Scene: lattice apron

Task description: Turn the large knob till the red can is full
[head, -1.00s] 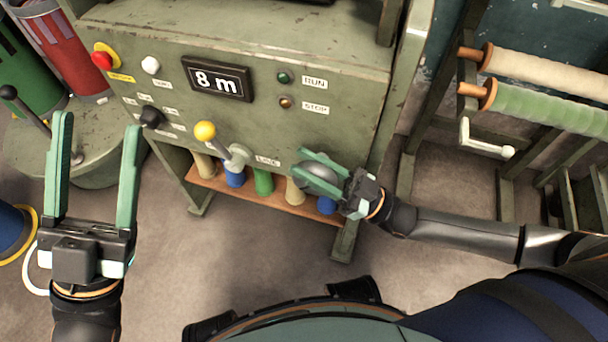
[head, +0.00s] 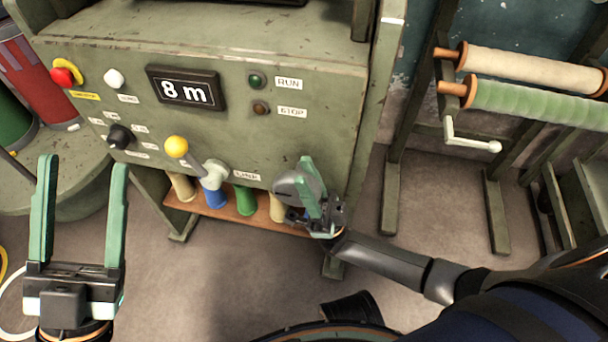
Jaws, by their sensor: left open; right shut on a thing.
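The large knob (head: 288,186) is a grey disc on the lower right of the green cabinet's front. My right gripper (head: 304,182) is shut on it, with one green finger across its right side; the knob is partly hidden by the gripper. My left gripper (head: 80,195) is open and empty, in front of the cabinet's left side and apart from everything.
The cabinet front carries a display (head: 186,88) reading "8 m", a yellow-topped lever (head: 177,147), a small black knob (head: 120,136), a red button (head: 62,76) and RUN and STOP lamps. Several spools (head: 246,200) stand on a low shelf. A roll rack (head: 540,100) stands right.

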